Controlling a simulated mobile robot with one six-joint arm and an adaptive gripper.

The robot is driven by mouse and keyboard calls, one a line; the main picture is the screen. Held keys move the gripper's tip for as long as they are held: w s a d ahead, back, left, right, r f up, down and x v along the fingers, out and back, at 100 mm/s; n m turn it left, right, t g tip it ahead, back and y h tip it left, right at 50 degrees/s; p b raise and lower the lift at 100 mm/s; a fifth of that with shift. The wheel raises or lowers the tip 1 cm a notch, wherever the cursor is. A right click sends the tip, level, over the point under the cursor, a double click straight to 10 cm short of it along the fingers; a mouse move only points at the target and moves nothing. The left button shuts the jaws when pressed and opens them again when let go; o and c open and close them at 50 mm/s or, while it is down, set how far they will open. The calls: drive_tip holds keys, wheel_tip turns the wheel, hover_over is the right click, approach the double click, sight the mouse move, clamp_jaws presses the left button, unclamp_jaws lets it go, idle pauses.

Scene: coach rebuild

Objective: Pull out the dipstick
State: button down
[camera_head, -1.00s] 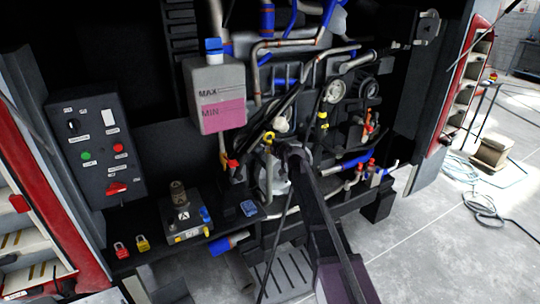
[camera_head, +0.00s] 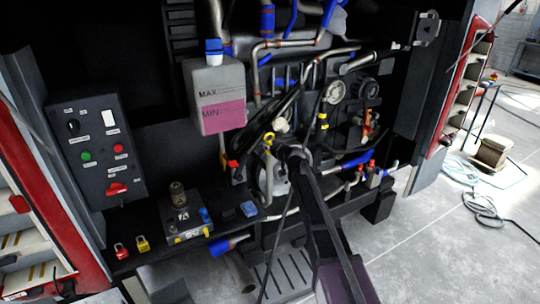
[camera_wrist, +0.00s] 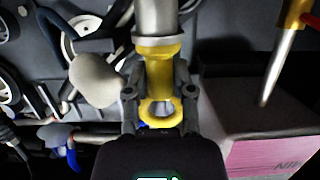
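The dipstick has a yellow ring handle (camera_wrist: 160,110), seen close in the wrist view, in line with a grey metal tube (camera_wrist: 156,22). In the head view the yellow ring (camera_head: 268,138) shows in the engine bay, right of and below the fluid tank. My gripper (camera_wrist: 161,104) has one dark finger on each side of the ring handle, both close against it. The gripper (camera_head: 276,147) is small and dark in the head view. The rod of the dipstick is hidden.
A fluid tank (camera_head: 218,80) marked MAX and MIN hangs left of my gripper. Hoses, pipes and a round white gauge (camera_head: 335,92) crowd the bay. A control panel (camera_head: 95,145) is at left; padlocks (camera_head: 142,243) are on the ledge.

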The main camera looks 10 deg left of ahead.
drive_tip(key=shift+r, duration=0.15)
wheel_tip(320, 180, up, 26)
drive_tip(key=p, duration=2.6)
idle(1.8)
drive_tip(key=shift+s, duration=0.1)
idle(0.3)
